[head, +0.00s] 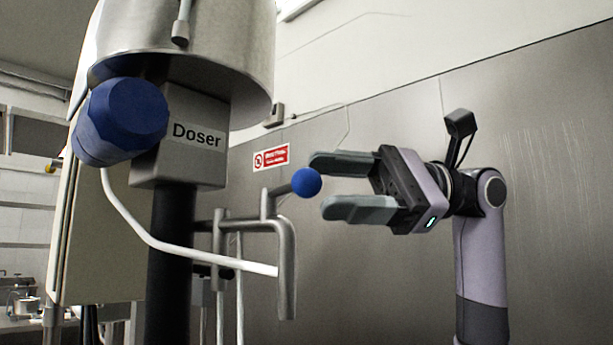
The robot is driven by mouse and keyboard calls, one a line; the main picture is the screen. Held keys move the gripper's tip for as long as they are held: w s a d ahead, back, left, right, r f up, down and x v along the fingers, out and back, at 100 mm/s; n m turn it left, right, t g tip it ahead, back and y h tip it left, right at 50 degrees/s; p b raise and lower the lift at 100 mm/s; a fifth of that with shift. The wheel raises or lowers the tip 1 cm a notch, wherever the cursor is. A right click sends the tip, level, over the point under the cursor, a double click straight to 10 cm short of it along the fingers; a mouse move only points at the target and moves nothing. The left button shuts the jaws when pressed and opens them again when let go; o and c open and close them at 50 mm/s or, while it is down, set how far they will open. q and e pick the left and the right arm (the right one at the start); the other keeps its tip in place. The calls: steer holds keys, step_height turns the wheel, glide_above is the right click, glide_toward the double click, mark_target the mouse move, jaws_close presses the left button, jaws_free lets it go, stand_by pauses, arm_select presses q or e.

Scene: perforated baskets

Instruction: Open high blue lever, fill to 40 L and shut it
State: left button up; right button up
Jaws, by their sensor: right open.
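A lever with a round blue knob (306,183) stands out from the grey metal pipe (285,240) in the middle of the head view. My right gripper (335,187) is open, with one finger above and one below the level of the knob. The knob is at or just short of the fingertips, and I cannot tell whether they touch. The box labelled Doser (180,138) sits on a black post, with a large blue faceted knob (122,120) at its left. No litre readout shows. My left gripper is out of view.
A large steel vessel (235,50) hangs above the doser box. A white hose (180,246) curves from the box toward the pipe. A metal wall with a red sign (271,157) is behind. Room right of the pipe, below my gripper, looks free.

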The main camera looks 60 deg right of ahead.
mark_target(305, 177)
steer(key=shift+p+x, duration=0.3)
steer(key=shift+x, duration=1.65)
jaws_close()
